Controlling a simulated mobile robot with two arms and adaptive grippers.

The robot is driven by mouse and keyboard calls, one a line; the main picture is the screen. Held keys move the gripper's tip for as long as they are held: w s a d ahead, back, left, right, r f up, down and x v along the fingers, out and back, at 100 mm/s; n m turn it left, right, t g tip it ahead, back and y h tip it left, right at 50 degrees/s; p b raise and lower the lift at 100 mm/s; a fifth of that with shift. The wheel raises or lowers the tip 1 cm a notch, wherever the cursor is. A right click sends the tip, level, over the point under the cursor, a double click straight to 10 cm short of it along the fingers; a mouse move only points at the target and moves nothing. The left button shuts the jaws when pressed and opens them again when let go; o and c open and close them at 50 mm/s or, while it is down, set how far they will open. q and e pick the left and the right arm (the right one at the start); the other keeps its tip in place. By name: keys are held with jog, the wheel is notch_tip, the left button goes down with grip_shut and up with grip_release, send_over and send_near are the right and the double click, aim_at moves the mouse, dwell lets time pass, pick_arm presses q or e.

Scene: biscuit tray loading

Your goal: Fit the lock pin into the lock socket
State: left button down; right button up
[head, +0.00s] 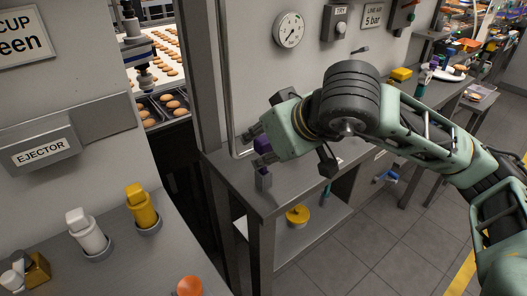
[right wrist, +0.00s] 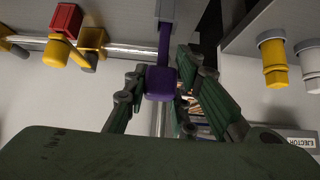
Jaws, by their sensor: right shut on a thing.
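My right gripper (head: 256,148) reaches in from the right over the grey bench, its fingers shut on a purple lock pin (head: 262,144). In the right wrist view the pin's purple head (right wrist: 160,83) sits between the fingers, and its narrower purple shaft runs away from the gripper. A grey piece (right wrist: 165,10) also shows at the shaft's far end in the wrist view. I cannot tell whether the shaft is inside it. My left gripper is not in view.
The bench (head: 235,180) stands beside a metal post (head: 195,90). On the left counter are a yellow plug (head: 142,205), a white plug (head: 86,232) and an orange round top (head: 190,286). An EJECTOR box (head: 38,150) is on the wall. Biscuit trays (head: 165,108) show behind.

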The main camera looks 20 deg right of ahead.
grip_shut()
